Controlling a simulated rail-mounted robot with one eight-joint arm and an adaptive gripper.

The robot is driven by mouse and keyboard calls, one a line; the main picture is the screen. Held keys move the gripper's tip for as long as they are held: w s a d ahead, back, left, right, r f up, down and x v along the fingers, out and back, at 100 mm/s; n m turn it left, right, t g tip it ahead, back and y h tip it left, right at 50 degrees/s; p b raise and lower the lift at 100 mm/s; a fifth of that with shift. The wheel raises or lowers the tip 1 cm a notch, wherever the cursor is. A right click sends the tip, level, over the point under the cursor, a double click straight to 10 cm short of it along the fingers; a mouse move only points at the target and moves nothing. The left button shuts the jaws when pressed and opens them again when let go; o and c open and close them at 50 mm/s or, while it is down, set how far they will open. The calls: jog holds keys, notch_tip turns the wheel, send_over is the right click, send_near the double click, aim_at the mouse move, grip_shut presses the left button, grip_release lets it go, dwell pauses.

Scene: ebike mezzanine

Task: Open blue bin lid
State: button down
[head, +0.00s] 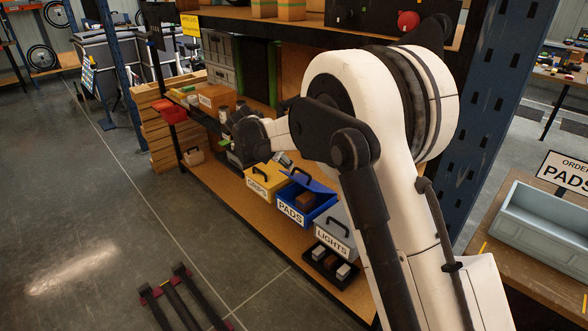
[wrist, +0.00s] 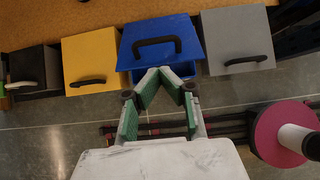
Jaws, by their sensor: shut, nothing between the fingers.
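The blue bin (head: 291,211), labelled PADS, sits on the wooden shelf between the yellow and grey bins. Its blue lid (head: 314,184) is tilted up, and something brown shows inside the bin. In the wrist view the blue lid (wrist: 186,30) faces me, with a black handle (wrist: 157,43) across its lower part. My gripper (wrist: 158,71) is shut and empty, its green-padded fingers meeting at the tips. The tips appear over the lid's lower edge, below the handle; I cannot tell whether they touch. In the head view my arm hides most of the gripper.
The yellow bin (head: 257,188) is left of the blue one, and the grey bin (head: 331,241), labelled LIGHTS, is right. A black tray (head: 325,265) lies in front of the grey bin. A rack upright (head: 497,95) stands right of my arm.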

aim_at(298, 180)
jog(key=x, duration=0.8)
jog(key=shift+w+d+f, duration=0.1)
jog(key=shift+w+f, duration=0.05)
jog(key=shift+r, duration=0.2)
